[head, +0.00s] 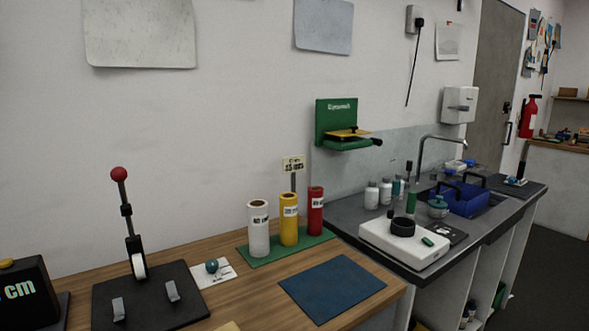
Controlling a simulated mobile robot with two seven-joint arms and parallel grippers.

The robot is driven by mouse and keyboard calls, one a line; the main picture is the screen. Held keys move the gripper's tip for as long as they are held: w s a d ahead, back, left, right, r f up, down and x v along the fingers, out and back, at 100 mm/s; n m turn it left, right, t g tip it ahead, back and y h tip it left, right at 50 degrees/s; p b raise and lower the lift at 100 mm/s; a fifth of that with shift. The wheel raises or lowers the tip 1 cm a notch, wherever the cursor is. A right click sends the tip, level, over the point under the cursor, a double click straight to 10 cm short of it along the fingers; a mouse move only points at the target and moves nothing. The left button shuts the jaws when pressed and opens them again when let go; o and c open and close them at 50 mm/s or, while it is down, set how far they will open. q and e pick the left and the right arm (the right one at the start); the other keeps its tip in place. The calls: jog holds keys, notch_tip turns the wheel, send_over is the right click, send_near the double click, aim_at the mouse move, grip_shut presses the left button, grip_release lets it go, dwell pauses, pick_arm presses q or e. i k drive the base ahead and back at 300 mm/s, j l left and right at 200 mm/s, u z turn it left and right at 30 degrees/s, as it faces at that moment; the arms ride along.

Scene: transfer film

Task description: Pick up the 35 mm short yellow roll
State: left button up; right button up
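A yellow roll (289,220) stands upright between a white roll (258,230) and a red roll (315,212). All three stand on a green base (250,248) on the wooden table, with a small sign (293,164) on a post behind them. The rolls carry printed labels, too small to read surely. Neither of my grippers is in view.
A blue mat (332,288) lies in front of the rolls. A black press with a red-knobbed lever (119,174) stands left, and a black display box (22,290) stands beyond it. At right is a grey counter with a white device (403,255) and a tap (425,150).

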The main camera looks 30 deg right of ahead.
aim_at(288, 201)
jog(key=k+l, duration=0.1)
jog(key=l, duration=0.4)
jog(key=k+l, duration=0.1)
jog(key=l, duration=0.4)
jog(key=k+l, duration=0.15)
jog(key=l, duration=0.35)
jog(key=k+l, duration=0.1)
jog(key=l, duration=0.4)
jog(key=k+l, duration=0.1)
jog(key=l, duration=0.4)
